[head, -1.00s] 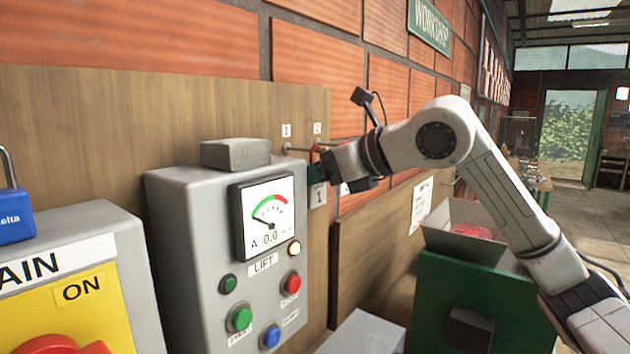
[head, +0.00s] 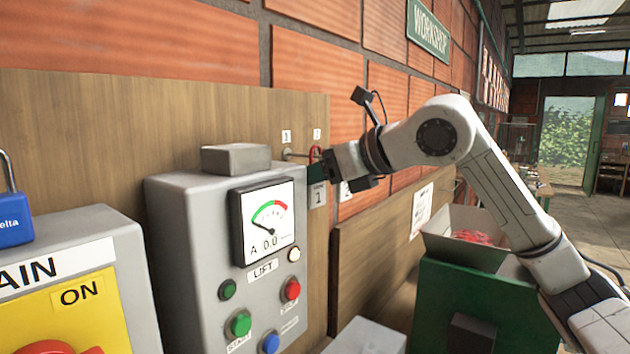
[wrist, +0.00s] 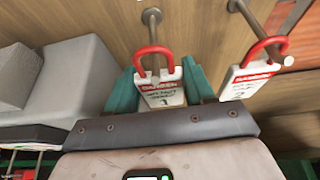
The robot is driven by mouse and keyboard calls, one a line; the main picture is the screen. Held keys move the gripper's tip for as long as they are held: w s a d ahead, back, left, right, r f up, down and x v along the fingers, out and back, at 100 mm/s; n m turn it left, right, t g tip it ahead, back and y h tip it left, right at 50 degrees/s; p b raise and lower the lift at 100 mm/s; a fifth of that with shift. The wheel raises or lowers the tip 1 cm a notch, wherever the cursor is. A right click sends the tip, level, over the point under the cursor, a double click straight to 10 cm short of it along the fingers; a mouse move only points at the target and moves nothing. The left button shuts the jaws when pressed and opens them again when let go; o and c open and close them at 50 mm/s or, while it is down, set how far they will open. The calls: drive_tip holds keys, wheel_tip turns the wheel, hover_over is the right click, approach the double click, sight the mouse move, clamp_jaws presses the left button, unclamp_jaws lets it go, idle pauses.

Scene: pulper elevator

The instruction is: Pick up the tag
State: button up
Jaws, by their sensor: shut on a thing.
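A white tag (wrist: 162,92) with a red DANGER band, a 1 near its bottom and a red hook is between the teal fingers of my gripper (wrist: 160,80) in the wrist view. The gripper is shut on it. Its red hook still loops around a metal peg (wrist: 152,18) on the wooden board. A second DANGER tag (wrist: 246,82) hangs on the peg to the right, apart from the fingers.
The grey LIFT control box (head: 190,250) with a dial and buttons stands left of my gripper, with a grey block (head: 236,158) on top. A yellow ON switch panel (head: 100,310) is further left. A green bin (head: 440,290) is at lower right.

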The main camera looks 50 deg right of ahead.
drive_tip(key=shift+s+r, duration=0.2)
drive_tip(key=s+b, duration=0.5)
drive_tip(key=s, duration=1.2)
drive_tip(key=shift+s+d+b, duration=0.3)
drive_tip(key=shift+s, duration=0.05)
